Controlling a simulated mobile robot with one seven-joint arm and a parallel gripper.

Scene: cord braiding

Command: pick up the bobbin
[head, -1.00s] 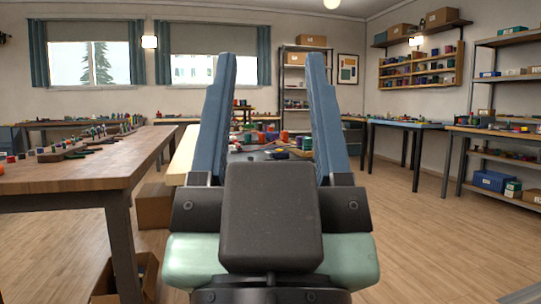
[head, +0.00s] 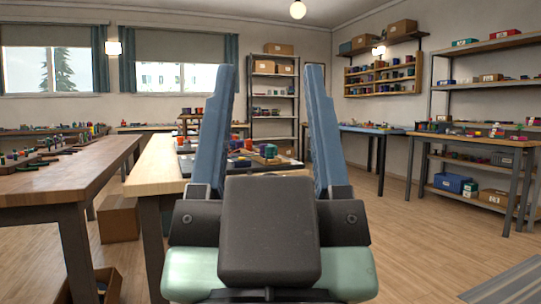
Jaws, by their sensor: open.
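My gripper (head: 270,85) fills the middle of the head view, with its two blue fingers upright and wide apart. It is open and nothing is between the fingers. Beyond it, a light wooden table (head: 155,183) holds a dark mat with several small coloured items. Some of these look like spools or bobbins (head: 268,151), seen between the fingers, but they are too small to tell which is the bobbin. The gripper is well apart from them. Its body and fingers hide part of the table.
A brown workbench (head: 62,182) with small items stands at the left. A blue-topped table (head: 372,129) and a wooden table (head: 470,138) stand at the right, below shelves. A cardboard box (head: 119,220) is on the floor between the left tables. Open floor (head: 410,240) lies at the right.

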